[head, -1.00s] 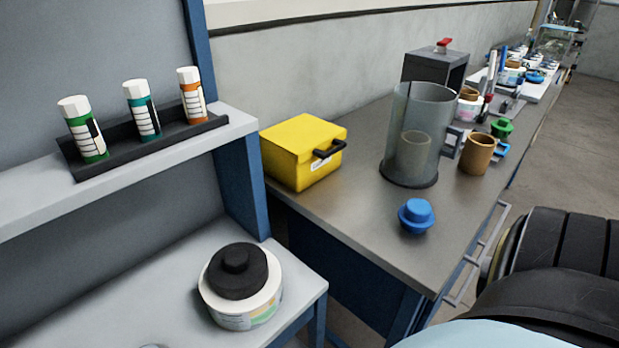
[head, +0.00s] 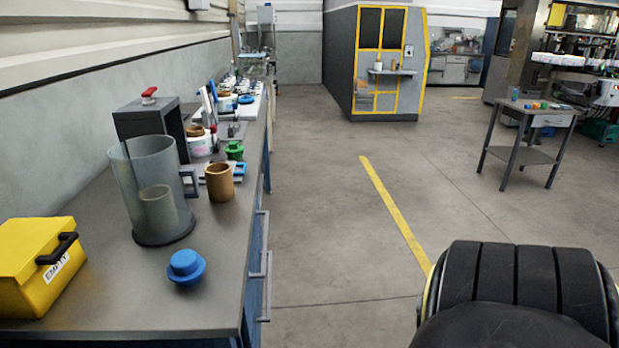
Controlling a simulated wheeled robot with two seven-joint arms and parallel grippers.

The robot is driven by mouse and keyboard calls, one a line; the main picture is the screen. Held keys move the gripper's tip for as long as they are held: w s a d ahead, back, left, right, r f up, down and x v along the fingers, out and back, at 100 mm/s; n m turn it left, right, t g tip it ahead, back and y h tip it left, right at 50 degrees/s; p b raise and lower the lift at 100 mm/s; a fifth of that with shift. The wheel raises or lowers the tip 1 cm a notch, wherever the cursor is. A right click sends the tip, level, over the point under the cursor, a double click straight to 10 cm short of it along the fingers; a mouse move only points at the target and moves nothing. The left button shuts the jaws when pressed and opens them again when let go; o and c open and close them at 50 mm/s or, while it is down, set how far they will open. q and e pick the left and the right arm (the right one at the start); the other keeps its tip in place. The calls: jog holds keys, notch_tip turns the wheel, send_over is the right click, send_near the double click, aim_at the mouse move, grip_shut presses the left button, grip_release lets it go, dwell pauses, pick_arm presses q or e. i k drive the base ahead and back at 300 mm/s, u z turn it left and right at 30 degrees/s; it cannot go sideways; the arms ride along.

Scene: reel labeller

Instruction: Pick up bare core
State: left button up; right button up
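A brown cardboard-like core (head: 219,182) stands upright on the workbench, near its right edge, with its open top showing. It looks bare. A paler core (head: 158,211) stands inside the clear cylinder (head: 150,180) and is seen through its wall. Another brown core (head: 194,131) sits farther back, on top of a white reel (head: 200,146). Neither of my grippers is in view.
The workbench (head: 105,302) runs along the left wall. A yellow box (head: 35,265) labelled EMPTY, a blue knobbed cap (head: 186,266), a dark box (head: 150,122) with a red handle and a green part (head: 234,150) stand on it. Open floor (head: 330,200) lies right of it.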

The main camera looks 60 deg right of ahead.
aim_at(221, 188)
jog(key=z, duration=1.85)
jog(key=k, duration=1.3)
jog(key=z, duration=0.7)
jog(key=i, duration=1.8)
jog(key=u, duration=0.5)
jog(key=i, duration=1.75)
jog(key=u, duration=2.05)
jog(key=i, duration=0.8)
jog(key=u, duration=0.6)
